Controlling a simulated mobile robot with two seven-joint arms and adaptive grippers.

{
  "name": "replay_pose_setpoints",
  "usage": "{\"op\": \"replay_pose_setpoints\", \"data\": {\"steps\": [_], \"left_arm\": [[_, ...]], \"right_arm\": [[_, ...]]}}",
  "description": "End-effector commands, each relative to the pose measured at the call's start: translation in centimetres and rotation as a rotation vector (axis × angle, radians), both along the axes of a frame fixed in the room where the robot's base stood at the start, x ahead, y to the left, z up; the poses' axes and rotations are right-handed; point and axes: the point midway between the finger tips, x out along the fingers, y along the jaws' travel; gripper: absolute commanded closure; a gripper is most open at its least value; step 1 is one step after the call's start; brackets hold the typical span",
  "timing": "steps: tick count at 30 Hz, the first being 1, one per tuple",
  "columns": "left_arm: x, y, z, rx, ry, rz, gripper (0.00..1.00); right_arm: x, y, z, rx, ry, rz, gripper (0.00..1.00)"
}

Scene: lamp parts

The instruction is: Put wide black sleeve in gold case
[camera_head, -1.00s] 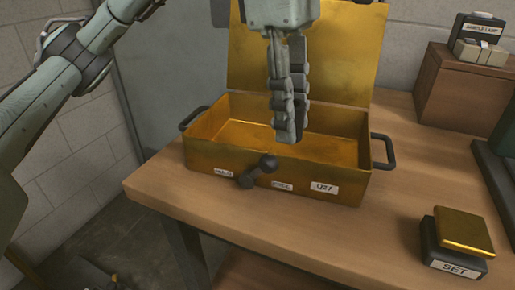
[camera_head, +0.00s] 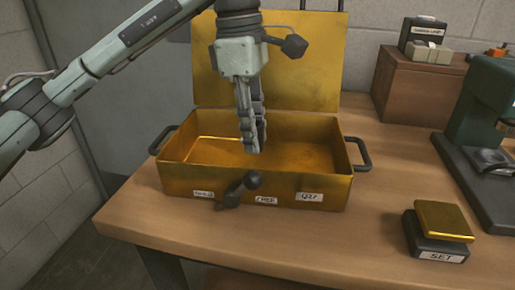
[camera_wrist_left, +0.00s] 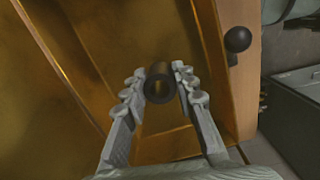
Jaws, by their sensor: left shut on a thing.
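The gold case (camera_head: 335,190) stands on the wooden table with its lid (camera_head: 290,60) raised at the back. My left gripper (camera_head: 252,150) points down over the case's open interior. In the left wrist view, its fingers (camera_wrist_left: 160,92) are shut on the wide black sleeve (camera_wrist_left: 160,85), a short dark tube seen end-on. The sleeve is hidden by the fingers in the head view. I cannot tell whether it touches the case floor. My right gripper is not in view.
A dark latch knob (camera_head: 240,190) sticks out from the labelled case front. A black block labelled SET with a gold top (camera_head: 443,220) is at right. A brown box (camera_head: 412,95) and green machine (camera_head: 485,110) stand behind it. The table between is clear.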

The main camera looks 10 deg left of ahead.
Motion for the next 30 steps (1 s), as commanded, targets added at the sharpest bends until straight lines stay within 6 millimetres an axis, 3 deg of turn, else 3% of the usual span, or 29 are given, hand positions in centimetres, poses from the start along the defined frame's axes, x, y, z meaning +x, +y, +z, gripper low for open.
{"op": "replay_pose_setpoints", "data": {"steps": [5, 16, 29, 30], "left_arm": [[1.6, -0.3, -0.9, 0.0, 0.0, -0.001, 0.97], [1.7, -0.2, -5.0, 0.0, 0.0, 0.0, 0.97], [1.7, -0.2, -5.4, 0.0, -0.001, -0.001, 0.97], [1.7, -0.3, -5.3, 0.0, -0.001, -0.001, 0.71]], "right_arm": [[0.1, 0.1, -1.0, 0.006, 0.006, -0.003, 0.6], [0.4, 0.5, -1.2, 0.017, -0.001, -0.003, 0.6], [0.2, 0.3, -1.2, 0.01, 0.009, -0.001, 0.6], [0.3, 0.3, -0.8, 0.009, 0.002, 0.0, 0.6]]}}
